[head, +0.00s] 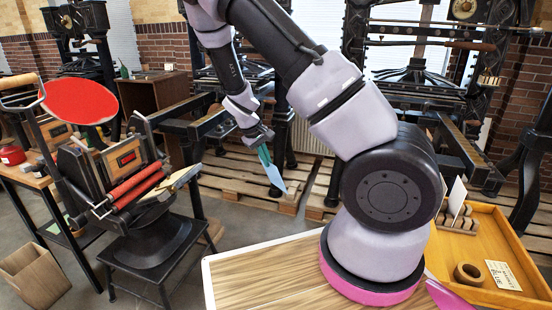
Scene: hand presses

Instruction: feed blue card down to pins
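A light blue card (273,174) hangs from my gripper (262,146) near the middle of the head view. My gripper looks shut on its upper end, and the card tilts down to the right in the air. The hand press (132,185) stands to the left, with a red ink disc (80,102), two red rollers (138,184) and a pale flat part (172,183) on its near right side. The card is apart from the press, to its right. I cannot make out the pins at this size.
A wood-topped surface (255,275) lies in front. An orange tray (500,230) with a tape roll (468,273) and a label sits at right. A wooden bin (34,275) stands at lower left. Pallets (250,180) and large black presses stand behind.

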